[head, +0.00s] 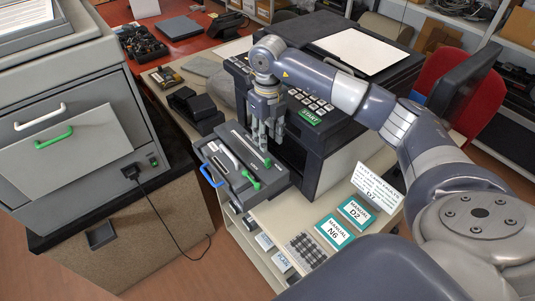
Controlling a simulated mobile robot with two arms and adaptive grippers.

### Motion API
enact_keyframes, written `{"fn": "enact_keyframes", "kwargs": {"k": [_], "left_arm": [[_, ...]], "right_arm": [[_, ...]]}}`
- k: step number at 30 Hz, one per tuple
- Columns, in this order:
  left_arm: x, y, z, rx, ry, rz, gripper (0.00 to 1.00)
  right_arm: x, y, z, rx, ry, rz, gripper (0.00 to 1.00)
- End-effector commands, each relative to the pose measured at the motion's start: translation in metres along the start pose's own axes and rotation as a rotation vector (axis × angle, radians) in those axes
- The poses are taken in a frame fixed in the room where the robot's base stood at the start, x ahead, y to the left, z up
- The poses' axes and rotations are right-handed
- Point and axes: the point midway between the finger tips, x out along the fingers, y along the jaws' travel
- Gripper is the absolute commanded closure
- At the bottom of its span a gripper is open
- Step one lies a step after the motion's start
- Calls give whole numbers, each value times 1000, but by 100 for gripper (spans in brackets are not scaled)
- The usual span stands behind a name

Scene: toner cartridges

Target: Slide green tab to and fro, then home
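A dark grey tray unit (214,153) sticks out of the front of the black printer (322,150). A thin light slot or rod runs along its right part, with a small green piece (267,162) at its near end; this looks like the green tab. A separate green lever (251,180) stands nearer the tray's front. My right gripper (267,141) points down over the back right of the tray, behind the small green piece. Its fingers overlap in this view, so I cannot tell their opening or any contact. My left gripper is out of view.
A blue handle (211,176) is on the tray's left front. Black boxes (196,106) are left of the printer. A grey cabinet (85,150) stands further left.

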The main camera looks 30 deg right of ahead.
Motion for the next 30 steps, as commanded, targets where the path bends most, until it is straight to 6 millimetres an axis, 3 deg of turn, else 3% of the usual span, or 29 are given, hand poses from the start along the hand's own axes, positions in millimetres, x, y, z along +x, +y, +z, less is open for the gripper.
{"fn": "enact_keyframes", "kwargs": {"k": [13, 18, 26, 30], "left_arm": [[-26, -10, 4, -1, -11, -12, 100], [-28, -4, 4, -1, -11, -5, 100], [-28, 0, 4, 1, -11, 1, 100], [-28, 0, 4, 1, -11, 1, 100]], "right_arm": [[76, 0, -1, 0, 2, 1, 67], [88, 1, 0, -2, 0, 1, 67], [90, 0, 0, -2, -1, 1, 67], [90, 0, 0, -2, -1, 1, 94]]}}
